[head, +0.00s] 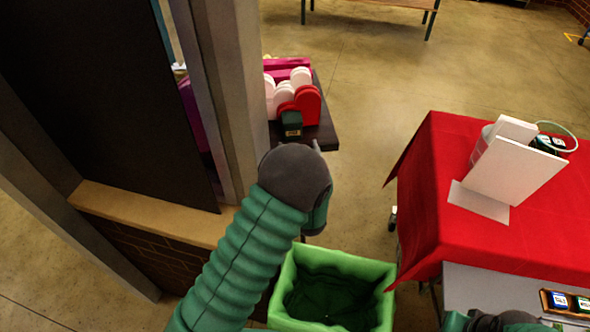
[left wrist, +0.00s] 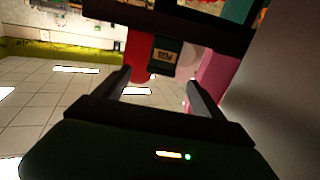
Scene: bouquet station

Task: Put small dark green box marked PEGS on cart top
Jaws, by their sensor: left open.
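The small dark green box (head: 292,124) with a tan label stands at the near end of a dark shelf, in front of heart-shaped boxes. It also shows in the left wrist view (left wrist: 164,57), ahead of and between my fingers; its label is too small to read surely. My left gripper (head: 300,144) is just on the near side of the box, open and empty in the left wrist view (left wrist: 158,80). A red-covered top (head: 440,160) at right has a wheel below it and may be the cart. Part of my right arm shows at the bottom right; its fingers are not clear.
Red and pale heart boxes (head: 307,103) crowd the shelf (head: 325,130) behind the box. A post (head: 232,90) stands close on the left. A green bin (head: 377,302) is on the floor below. White boards (head: 515,170) and a small tray (head: 565,302) occupy the right side.

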